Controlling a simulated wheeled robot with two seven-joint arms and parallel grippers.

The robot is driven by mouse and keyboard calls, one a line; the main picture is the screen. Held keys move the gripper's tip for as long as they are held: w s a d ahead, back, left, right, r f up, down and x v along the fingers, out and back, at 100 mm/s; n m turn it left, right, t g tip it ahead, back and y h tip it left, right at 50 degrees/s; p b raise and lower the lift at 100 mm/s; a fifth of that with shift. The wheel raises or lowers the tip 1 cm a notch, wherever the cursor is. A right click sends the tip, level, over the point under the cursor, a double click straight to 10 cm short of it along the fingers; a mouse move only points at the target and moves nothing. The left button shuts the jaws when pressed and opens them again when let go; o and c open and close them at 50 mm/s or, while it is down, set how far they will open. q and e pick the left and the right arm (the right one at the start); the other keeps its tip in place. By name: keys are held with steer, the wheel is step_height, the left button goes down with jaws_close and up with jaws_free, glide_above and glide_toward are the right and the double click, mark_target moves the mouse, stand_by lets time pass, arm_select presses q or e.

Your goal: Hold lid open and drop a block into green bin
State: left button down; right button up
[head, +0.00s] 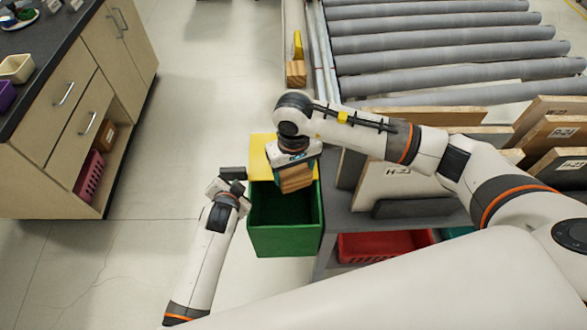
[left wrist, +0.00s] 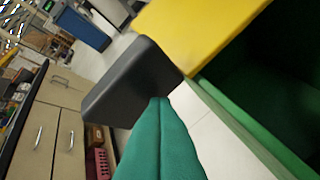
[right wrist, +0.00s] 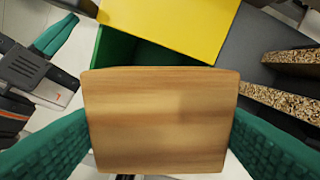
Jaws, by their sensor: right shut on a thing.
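The green bin (head: 284,240) stands on the floor, left of the rack, with its dark inside showing. Its yellow lid (head: 258,153) is open at the bin's far side, and a black tab (left wrist: 130,80) sticks out from the lid's edge. My left gripper (head: 236,187) is beside the bin; its green fingers (left wrist: 160,110) look closed together, with their tips at the tab. Whether they touch it is unclear. My right gripper (head: 296,175) is shut on a wooden block (right wrist: 155,120), over the bin's opening. The block hides part of the bin and lid.
A grey rack (head: 345,220) with upright boards (head: 410,185) and a red bin (head: 375,245) stands right of the green bin. A roller conveyor (head: 440,45) lies behind. Cabinets (head: 75,95) stand at the left, with open floor (head: 200,80) between.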

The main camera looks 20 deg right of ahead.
steer(key=shift+f, duration=1.75)
steer(key=o, duration=1.1)
steer(key=shift+r, duration=0.1)
steer(key=shift+r, duration=5.95)
